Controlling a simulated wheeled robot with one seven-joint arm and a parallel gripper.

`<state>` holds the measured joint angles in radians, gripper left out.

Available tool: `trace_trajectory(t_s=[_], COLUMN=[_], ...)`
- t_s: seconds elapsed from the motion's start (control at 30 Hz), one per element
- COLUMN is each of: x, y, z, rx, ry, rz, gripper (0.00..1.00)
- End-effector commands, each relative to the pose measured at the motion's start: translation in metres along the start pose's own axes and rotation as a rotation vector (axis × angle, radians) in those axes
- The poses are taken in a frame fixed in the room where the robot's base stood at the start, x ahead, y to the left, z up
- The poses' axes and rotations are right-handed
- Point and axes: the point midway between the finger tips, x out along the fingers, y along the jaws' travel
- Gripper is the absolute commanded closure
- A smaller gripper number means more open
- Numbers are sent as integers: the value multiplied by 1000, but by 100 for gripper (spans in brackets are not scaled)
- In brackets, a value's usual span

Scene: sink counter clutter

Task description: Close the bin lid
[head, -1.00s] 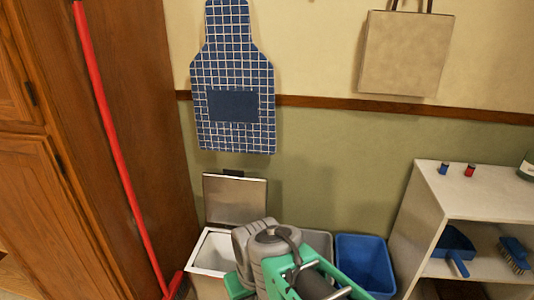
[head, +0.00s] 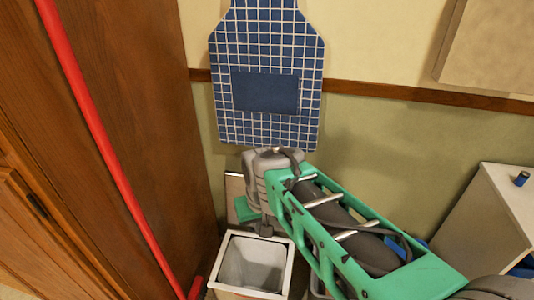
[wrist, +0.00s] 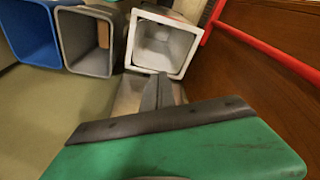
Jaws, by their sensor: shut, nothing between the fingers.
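The white bin (head: 226,268) stands on the floor against the wall, its square mouth open. It also shows at the top of the wrist view (wrist: 134,45). Its lid (head: 233,196) stands up at the back, swung open, and is largely hidden behind my gripper in the head view. In the wrist view a strip of the lid (wrist: 128,96) shows behind my fingers. My gripper (head: 265,230) is shut and empty, in front of the raised lid and above the back of the bin's mouth. I cannot tell whether the fingers touch the lid.
A red-handled broom or mop (head: 110,150) leans by the wooden cabinet (head: 120,90) left of the bin. A grey bin (wrist: 84,62) and a blue bin (wrist: 28,35) stand beside it. A checked apron (head: 265,60) hangs above. A white shelf (head: 490,215) is at the right.

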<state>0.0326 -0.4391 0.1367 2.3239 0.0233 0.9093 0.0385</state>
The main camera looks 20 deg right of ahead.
Motion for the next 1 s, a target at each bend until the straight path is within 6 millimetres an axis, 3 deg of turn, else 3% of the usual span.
trace_trajectory(t_s=[0.03,0.2,0.3,0.4,0.5,0.67,1.0], x=[-23,-41,-34,-22,-14,4,69], y=[9,57,86,107,116,118,124], z=[-34,-147,-195,-222,-233,-234,-231], rx=[53,275,384,457,491,494,492], ry=[-7,-21,-22,-21,-19,-19,-17], rz=[11,58,79,94,100,101,100], gripper=[100,100,100,100,100,100,100])
